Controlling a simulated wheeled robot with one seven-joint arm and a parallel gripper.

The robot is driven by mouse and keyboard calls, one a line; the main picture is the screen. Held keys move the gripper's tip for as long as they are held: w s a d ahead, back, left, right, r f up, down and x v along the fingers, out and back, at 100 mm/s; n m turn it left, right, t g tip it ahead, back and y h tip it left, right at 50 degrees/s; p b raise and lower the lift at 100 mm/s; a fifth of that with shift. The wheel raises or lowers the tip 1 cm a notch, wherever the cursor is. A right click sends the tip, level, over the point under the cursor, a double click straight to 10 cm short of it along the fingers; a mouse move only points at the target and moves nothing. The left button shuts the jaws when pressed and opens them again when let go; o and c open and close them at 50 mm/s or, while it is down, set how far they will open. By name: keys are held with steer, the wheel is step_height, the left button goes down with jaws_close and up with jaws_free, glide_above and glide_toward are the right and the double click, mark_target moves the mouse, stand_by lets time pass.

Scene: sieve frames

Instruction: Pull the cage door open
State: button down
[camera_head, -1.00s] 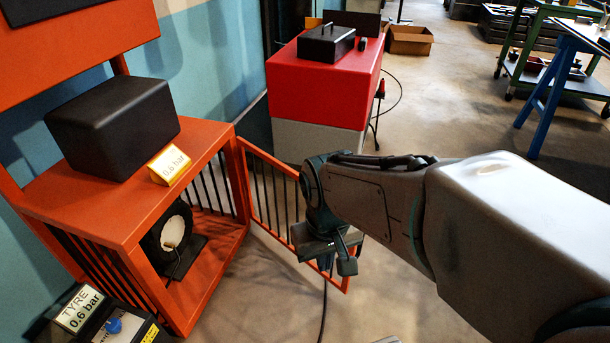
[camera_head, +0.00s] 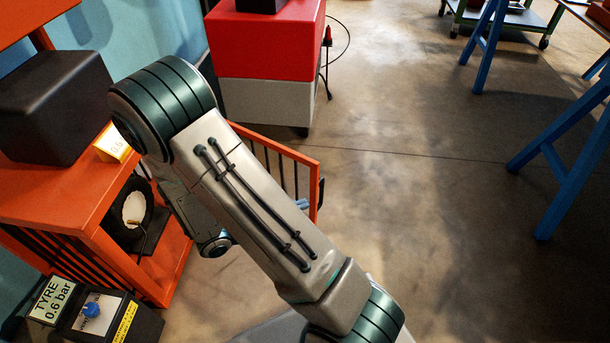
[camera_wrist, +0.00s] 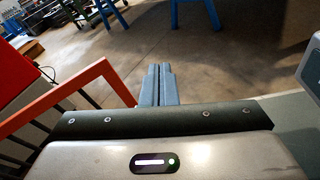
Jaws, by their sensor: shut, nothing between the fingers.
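The orange barred cage door (camera_head: 285,150) stands swung out from the orange cage (camera_head: 100,205), its free end towards the open floor. A black tyre (camera_head: 130,212) sits inside the cage, partly seen. In the wrist view the door's orange rail (camera_wrist: 65,95) runs at the left, close beside my gripper (camera_wrist: 159,72). My gripper's blue-grey fingers are together with nothing between them. I cannot tell whether they touch the door. In the head view my arm covers much of the door, its hinge side and most of the gripper.
A tyre pressure unit (camera_head: 105,318) stands at lower left. A red and grey cabinet (camera_head: 265,50) is behind the door. Blue trestle legs (camera_head: 555,165) stand right; floor between is clear.

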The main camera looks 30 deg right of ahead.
steer(key=w+a+f+n+t, duration=0.4)
steer(key=f+n+t, duration=0.1)
steer(key=n+t, duration=0.3)
steer(key=b, duration=0.4)
glide_toward(311, 171)
steer(key=x, duration=0.7)
steer(key=shift+r, duration=0.15)
